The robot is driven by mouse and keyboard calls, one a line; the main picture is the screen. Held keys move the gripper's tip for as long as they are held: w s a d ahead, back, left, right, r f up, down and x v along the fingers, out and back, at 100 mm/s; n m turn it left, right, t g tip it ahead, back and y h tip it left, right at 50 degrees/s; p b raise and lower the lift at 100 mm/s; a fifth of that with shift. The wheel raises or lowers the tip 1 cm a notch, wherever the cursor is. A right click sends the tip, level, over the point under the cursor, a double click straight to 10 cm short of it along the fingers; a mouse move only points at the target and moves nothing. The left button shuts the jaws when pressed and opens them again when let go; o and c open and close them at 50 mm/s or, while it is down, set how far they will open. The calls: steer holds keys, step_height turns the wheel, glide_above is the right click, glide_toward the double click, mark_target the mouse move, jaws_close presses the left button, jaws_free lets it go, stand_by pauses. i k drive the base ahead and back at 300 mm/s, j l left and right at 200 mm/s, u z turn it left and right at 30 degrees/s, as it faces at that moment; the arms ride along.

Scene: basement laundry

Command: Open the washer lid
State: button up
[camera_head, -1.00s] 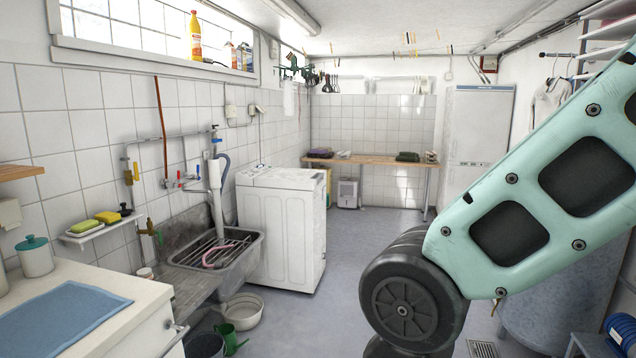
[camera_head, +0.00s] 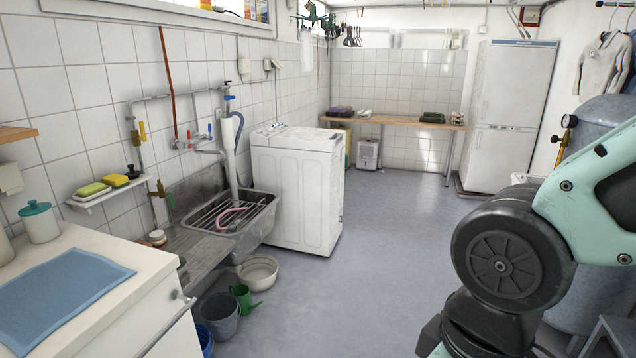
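The white top-loading washer (camera_head: 296,195) stands against the left tiled wall, just beyond the metal sink. Its lid (camera_head: 299,138) on top appears shut. The control panel is along the wall side of the top and is small in this view. My arm shows large at the right, well apart from the washer, with open floor between. My gripper is outside the picture, so its state is hidden.
The metal sink (camera_head: 266,212) with a rack and pink hose stands before the washer. A basin (camera_head: 259,272), green watering can (camera_head: 243,299) and bucket (camera_head: 219,314) are on the floor. A white counter (camera_head: 95,335) is near left. The middle floor is clear. A grey tank (camera_head: 598,120) stands right.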

mark_target(319, 139)
steer(key=i, duration=2.65)
steer(key=i+j+z, duration=0.1)
steer(key=i, duration=1.2)
steer(key=i+j, duration=0.15)
steer(key=i, duration=1.2)
